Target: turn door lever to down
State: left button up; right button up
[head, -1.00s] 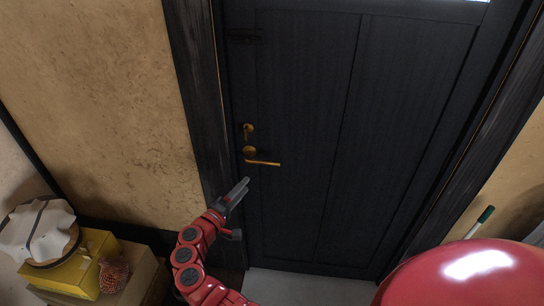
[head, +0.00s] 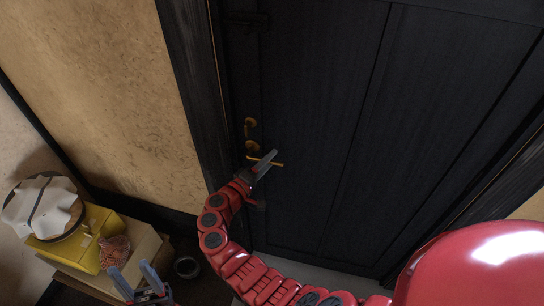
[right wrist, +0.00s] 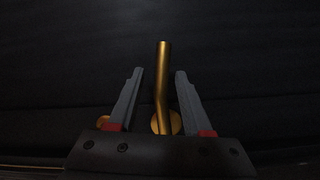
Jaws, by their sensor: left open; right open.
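The brass door lever (head: 279,164) sits near the left edge of a black door (head: 330,120) and points right, about level in the head view. Its round mount (head: 252,147) is at its left end. My right gripper (head: 270,159) is at the lever and hides part of it. In the right wrist view the lever (right wrist: 163,70) stands between the two fingers of my right gripper (right wrist: 159,80), with a gap on each side. That gripper is open. My left gripper (head: 137,276) is open and empty, low at the left, away from the door.
A second brass fitting (head: 250,124) is above the lever. A dark door frame (head: 195,90) and clay wall (head: 110,80) lie left. A yellow box (head: 75,245), an orange-red netted item (head: 114,250) and a round container (head: 187,267) stand at lower left.

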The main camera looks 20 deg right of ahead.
grip_shut()
jog(key=shift+r, duration=0.1)
dwell(1.2)
